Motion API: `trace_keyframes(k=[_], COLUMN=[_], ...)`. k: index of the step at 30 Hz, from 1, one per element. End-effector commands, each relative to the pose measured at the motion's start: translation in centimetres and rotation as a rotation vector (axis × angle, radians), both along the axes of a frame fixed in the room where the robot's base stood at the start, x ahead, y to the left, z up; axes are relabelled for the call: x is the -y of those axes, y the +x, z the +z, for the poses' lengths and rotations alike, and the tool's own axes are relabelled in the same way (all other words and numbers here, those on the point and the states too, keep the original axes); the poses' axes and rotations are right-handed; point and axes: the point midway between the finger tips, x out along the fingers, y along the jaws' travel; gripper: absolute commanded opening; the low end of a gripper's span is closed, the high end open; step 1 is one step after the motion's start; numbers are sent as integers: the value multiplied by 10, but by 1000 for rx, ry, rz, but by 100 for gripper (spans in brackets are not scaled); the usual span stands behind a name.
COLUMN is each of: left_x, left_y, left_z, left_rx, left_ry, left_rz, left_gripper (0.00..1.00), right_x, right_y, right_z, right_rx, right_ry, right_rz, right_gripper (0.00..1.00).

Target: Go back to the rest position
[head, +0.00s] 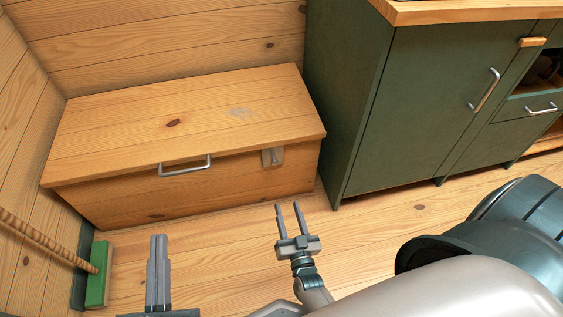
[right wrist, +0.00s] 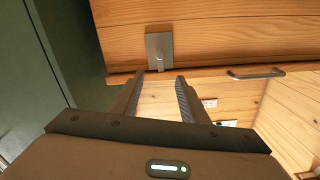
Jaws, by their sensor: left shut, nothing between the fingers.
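My left gripper (head: 158,240) is at the bottom left of the head view, its fingers together and nothing between them. My right gripper (head: 289,206) is to its right, in front of the chest, with its two fingers apart and empty. In the right wrist view the fingers (right wrist: 160,76) also stand apart with nothing between them. They point toward the metal latch plate (right wrist: 159,50) on the chest's front; I cannot tell if they touch anything.
A wooden chest (head: 110,205), lid down, has a metal handle (head: 185,167). A green cabinet (head: 410,110) stands at the right. A broom with a green head (head: 97,275) is at the left. Bare floor (head: 225,235) lies in front of the chest.

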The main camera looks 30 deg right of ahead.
Motion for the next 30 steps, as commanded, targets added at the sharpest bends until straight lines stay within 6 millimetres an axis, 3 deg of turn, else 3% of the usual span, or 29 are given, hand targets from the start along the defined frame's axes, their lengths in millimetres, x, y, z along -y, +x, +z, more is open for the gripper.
trace_keyframes(k=[8,14,17,22,30], left_x=[0,0,0,0,0], left_y=[0,0,0,0,0], left_z=[1,1,1,0,0], left_rx=[2,2,2,2,2], left_ry=[-1,-1,-1,-1,-1], left_rz=[0,0,0,0,0], left_gripper=[0,0,0,0,0], right_x=[0,-9,-21,-57,-123], right_y=[0,3,3,-6,-46], right_z=[2,26,53,118,224], right_rx=[2,26,50,102,176], right_ry=[-2,-26,-48,-91,-124], right_rz=[3,56,113,248,448], right_gripper=[40,40,40,40,40])
